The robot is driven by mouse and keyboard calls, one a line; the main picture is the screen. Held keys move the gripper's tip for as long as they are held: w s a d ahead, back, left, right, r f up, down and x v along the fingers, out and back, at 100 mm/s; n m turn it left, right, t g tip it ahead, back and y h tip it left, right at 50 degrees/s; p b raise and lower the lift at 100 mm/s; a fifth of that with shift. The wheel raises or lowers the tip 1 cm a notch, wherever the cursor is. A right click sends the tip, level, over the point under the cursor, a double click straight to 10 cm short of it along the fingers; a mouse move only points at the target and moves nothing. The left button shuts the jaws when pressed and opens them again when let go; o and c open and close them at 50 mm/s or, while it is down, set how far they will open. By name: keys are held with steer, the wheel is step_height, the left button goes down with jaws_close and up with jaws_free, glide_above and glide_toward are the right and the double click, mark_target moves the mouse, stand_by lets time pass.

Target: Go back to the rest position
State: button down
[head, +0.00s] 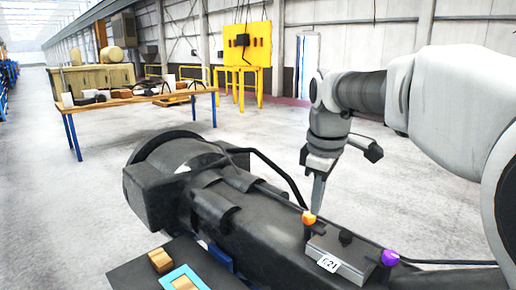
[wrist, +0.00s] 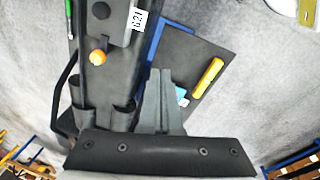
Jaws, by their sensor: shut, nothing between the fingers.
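My gripper (head: 317,207) points down in the head view, its fingertips close behind the orange knob on the large black casting (head: 265,222). In the wrist view my gripper (wrist: 160,72) shows its fingers together with nothing between them. I cannot tell whether the fingertips touch the casting. The casting carries an orange knob (head: 309,217), a purple knob (head: 390,257) and a grey box (head: 343,258) with a white label. My arm reaches in from the right.
A dark board (head: 135,273) at the front left bears a wooden block (head: 160,260) and a cyan frame (head: 170,279) around another block. A black cable (head: 275,168) arches over the casting. A bench (head: 140,99) with parts and a yellow stand (head: 247,45) stand behind. Open floor lies between.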

steer(key=s+f+m+t, duration=0.1)
steer(key=s+f+m, duration=0.1)
steer(key=s+m, duration=0.2)
steer(key=s+d+f+m+t, duration=0.1)
steer(key=s+f+m, duration=0.2)
steer(key=s, duration=0.6)
steer(key=s+d+f+m+t, duration=0.1)
steer(key=s+f+m, duration=0.1)
steer(key=s+m, duration=0.2)
steer(key=s+b, duration=0.1)
steer(key=s, duration=0.1)
steer(key=shift+s+f+m+t, duration=0.25)
steer(key=shift+s+m+t, duration=0.15)
steer(key=shift+d, duration=0.1)
